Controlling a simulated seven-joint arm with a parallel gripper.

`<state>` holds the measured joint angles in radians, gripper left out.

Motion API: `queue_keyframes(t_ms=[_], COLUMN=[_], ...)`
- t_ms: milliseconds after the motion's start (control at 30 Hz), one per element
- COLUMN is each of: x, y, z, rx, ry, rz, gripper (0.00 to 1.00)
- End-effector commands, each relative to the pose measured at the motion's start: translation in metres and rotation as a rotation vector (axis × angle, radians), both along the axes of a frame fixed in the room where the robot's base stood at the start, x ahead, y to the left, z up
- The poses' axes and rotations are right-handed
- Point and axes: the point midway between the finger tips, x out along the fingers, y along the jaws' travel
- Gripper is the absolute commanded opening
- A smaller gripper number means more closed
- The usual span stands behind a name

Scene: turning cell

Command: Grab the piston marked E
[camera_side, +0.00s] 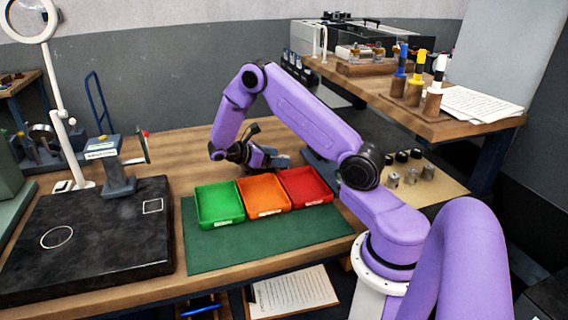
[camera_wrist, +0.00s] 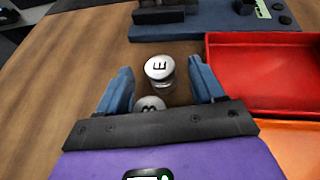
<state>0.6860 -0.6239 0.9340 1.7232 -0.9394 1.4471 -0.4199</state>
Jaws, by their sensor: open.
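The piston marked E (camera_wrist: 160,70) stands upright on the wooden table in the wrist view, its pale round top showing a dark letter. My gripper (camera_wrist: 160,64) is open, with one blue finger on each side of this piston and a gap on both sides. A second piston (camera_wrist: 150,103) stands nearer the palm; its mark looks like a B and its lower part is hidden by my gripper's dark bar. In the side view my gripper (camera_side: 266,157) is low over the table behind the trays, and neither piston can be made out there.
A red tray (camera_wrist: 255,75) lies right of my gripper. Green (camera_side: 219,204), orange (camera_side: 263,195) and red (camera_side: 305,186) trays sit on a green mat. A blue fixture base (camera_wrist: 205,27) lies beyond the pistons. Wooden table left of my gripper is clear.

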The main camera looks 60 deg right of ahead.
Motion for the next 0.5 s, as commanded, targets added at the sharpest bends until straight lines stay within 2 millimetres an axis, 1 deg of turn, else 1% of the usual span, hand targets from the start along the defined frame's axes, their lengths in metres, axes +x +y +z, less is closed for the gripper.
queue_keyframes(t_ms=[100, 367, 400, 467, 500], x=[-0.0046, -0.0052, -0.0052, -0.0051, -0.0051], y=[-0.0067, -0.0077, -0.0077, -0.0076, -0.0076], z=[-0.0036, -0.004, -0.004, -0.004, -0.004], rx=[0.001, 0.0, 0.0, 0.0, 0.001], ry=[-0.001, -0.002, -0.002, -0.002, -0.001], rz=[0.0, 0.001, 0.001, 0.001, 0.001], gripper=[0.68, 0.68, 0.55, 0.35, 0.22])
